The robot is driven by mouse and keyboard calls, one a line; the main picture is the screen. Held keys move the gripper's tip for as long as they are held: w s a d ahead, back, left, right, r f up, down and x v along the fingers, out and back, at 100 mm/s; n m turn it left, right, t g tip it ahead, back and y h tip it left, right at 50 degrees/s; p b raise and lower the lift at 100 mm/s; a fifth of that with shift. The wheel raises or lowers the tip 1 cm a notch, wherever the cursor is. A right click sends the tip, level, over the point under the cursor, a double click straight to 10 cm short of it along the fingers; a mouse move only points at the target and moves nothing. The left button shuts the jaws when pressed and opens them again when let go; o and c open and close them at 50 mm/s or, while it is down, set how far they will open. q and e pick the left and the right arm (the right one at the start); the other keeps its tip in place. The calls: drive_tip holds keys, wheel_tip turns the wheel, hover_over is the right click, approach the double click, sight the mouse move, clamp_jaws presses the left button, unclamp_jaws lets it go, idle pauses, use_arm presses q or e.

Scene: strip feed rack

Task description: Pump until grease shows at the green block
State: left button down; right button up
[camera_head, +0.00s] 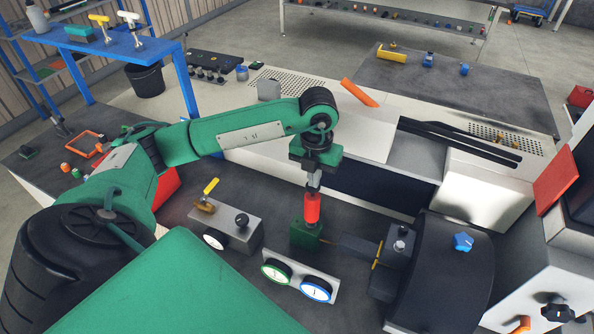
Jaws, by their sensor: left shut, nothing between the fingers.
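A dark green block (305,237) stands on the dark bench top near the middle of the head view. A red cylinder (312,209) rises upright from it. My left gripper (313,186) points down right above the red cylinder and is shut with nothing between its fingers. Its tips look to be at or just above the cylinder's top; I cannot tell whether they touch. I cannot make out any grease on the green block. My right gripper is not in view.
Two round dials, one green-rimmed (277,271) and one blue-rimmed (316,288), stand in front of the block. A grey box (238,224) with a black knob stands to the left. A dark rounded machine housing (445,275) stands close on the right.

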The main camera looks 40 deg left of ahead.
use_arm(q)
drive_tip(key=shift+f+b, duration=0.75)
drive_tip(key=shift+r+p, duration=0.8)
drive_tip(key=shift+r, duration=0.7)
drive_tip(key=shift+f, duration=0.1)
